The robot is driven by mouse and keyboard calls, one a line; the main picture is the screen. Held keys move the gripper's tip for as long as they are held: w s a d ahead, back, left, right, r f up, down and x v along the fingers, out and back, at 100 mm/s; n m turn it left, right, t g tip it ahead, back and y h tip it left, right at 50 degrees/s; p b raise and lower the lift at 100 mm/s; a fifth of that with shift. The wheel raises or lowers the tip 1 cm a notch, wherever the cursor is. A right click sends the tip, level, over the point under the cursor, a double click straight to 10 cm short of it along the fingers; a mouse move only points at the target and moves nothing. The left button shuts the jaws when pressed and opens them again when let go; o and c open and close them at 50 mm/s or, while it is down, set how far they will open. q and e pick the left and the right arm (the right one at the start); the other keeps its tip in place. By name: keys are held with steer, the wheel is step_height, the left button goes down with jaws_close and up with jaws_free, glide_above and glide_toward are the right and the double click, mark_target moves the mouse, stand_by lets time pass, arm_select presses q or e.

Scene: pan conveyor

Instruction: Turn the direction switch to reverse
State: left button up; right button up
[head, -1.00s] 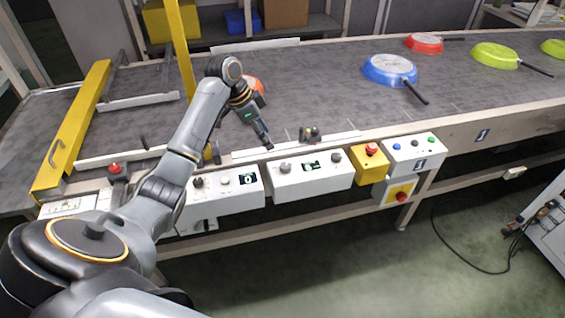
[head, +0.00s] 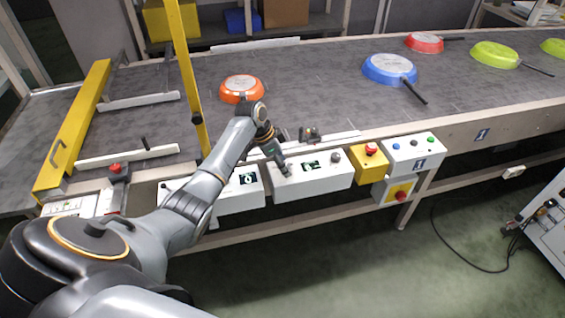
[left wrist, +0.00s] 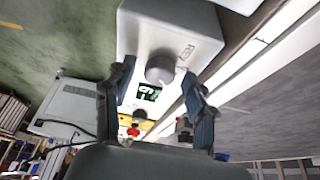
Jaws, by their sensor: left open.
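The direction switch is a grey round knob (left wrist: 160,68) on a white control box (head: 318,184), with lettering that looks like "REV" printed beside it in the left wrist view. My left gripper (head: 286,170) is at the left end of this box in the head view and hides most of the knob there. In the left wrist view my open left gripper (left wrist: 158,70) has one finger on each side of the knob. I cannot tell whether the fingers touch it. My right gripper is not in view.
A green-lit display (head: 312,166) and a second knob (head: 336,157) share the box. A yellow box with a red button (head: 371,148) stands right of it. A small fixture (head: 310,134) sits behind on the belt's edge. Pans, including an orange one (head: 241,90), lie on the conveyor.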

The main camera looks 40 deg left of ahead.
arm_select(q)
steer(key=c, duration=1.2)
steer(key=shift+o, duration=0.2)
steer(key=shift+s+d+r+n+p, duration=0.1)
steer(key=shift+r+n+p, duration=0.1)
steer(key=shift+n+p, duration=0.55)
steer(key=n+y+p, duration=0.1)
steer(key=n+p, duration=0.1)
steer(key=p, duration=0.1)
steer(key=n+y+p, duration=0.1)
steer(key=n+p, duration=0.1)
steer(key=p, duration=0.1)
steer(key=n+t+y+p, duration=0.1)
steer(key=n+p, duration=0.2)
steer(key=p, duration=0.1)
steer(key=shift+d, duration=0.3)
steer(key=n+y+p, duration=0.1)
steer(key=n, duration=0.2)
steer(key=shift+d+p, duration=0.1)
steer(key=shift+p, duration=0.25)
steer(key=shift+d+f+n+y+p, duration=0.15)
steer(key=shift+n+y+p, duration=0.15)
steer(key=shift+n, duration=0.55)
steer(key=shift+n+g+y, duration=0.4)
steer(key=shift+n+y, duration=0.1)
steer(key=shift+n, duration=0.7)
steer(key=shift+n+g, duration=0.3)
steer(key=shift+n, duration=0.8)
steer(key=shift+y, duration=0.4)
